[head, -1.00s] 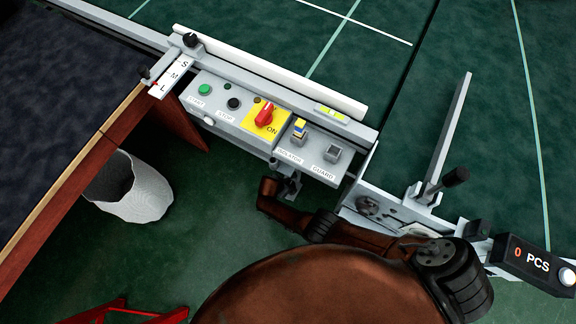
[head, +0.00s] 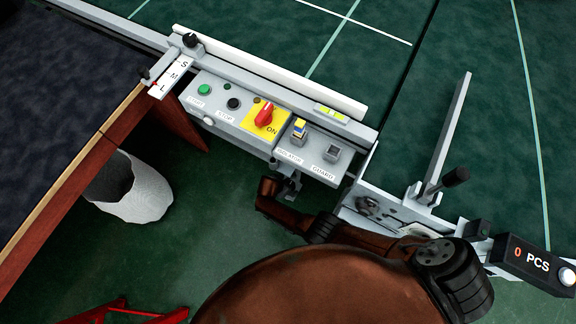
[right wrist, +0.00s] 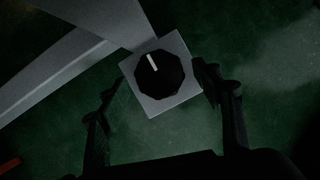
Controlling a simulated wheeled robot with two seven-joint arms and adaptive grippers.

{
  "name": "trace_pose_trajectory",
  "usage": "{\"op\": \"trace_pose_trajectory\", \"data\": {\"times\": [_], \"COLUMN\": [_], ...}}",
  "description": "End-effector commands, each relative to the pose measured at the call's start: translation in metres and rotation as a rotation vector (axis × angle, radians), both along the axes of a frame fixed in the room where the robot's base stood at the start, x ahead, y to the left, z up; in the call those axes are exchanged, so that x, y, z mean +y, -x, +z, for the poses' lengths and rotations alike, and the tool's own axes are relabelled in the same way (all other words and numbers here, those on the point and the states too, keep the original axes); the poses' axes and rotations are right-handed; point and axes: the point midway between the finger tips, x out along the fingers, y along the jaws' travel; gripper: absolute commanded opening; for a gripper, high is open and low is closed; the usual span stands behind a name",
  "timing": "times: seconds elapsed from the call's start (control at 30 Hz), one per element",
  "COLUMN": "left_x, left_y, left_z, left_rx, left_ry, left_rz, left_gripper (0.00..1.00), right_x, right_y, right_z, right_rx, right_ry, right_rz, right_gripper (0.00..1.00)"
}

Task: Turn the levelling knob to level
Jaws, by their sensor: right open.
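The levelling knob (right wrist: 159,74) is black and many-sided with a white mark pointing up and slightly left in the right wrist view. It sits on a square grey plate (right wrist: 158,108). My right gripper (right wrist: 153,82) is open, one finger left of the knob and one right, with visible gaps. In the head view my right gripper (head: 288,186) is below the front edge of the control panel, and the knob cannot be made out there. A yellow-green level vial (head: 331,113) lies on the rail above the panel; its bubble is too small to read. My left gripper is out of view.
A white bin (head: 145,195) stands at left. A counter (head: 533,259) reads 0 PCS.

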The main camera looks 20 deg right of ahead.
Motion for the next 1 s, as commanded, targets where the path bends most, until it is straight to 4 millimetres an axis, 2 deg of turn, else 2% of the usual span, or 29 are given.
{"op": "trace_pose_trajectory", "data": {"times": [0.07, 0.4, 0.6, 0.8, 1.0], "left_x": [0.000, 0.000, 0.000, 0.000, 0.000], "left_y": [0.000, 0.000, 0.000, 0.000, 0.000], "left_z": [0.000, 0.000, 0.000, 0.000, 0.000], "left_rx": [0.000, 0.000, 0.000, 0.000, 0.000], "left_ry": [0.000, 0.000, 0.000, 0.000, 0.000], "left_rz": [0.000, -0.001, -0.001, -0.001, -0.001], "left_gripper": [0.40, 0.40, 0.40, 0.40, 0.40], "right_x": [0.002, 0.073, 0.101, 0.112, 0.113], "right_y": [0.001, 0.031, 0.042, 0.047, 0.047], "right_z": [0.005, 0.006, 0.006, 0.006, 0.006], "right_rx": [-0.001, 0.001, 0.001, 0.000, -0.001], "right_ry": [-0.002, -0.002, 0.000, 0.001, 0.000], "right_rz": [-0.001, 0.002, 0.002, 0.001, 0.000], "right_gripper": [0.59, 0.59, 0.59, 0.59, 0.59]}}
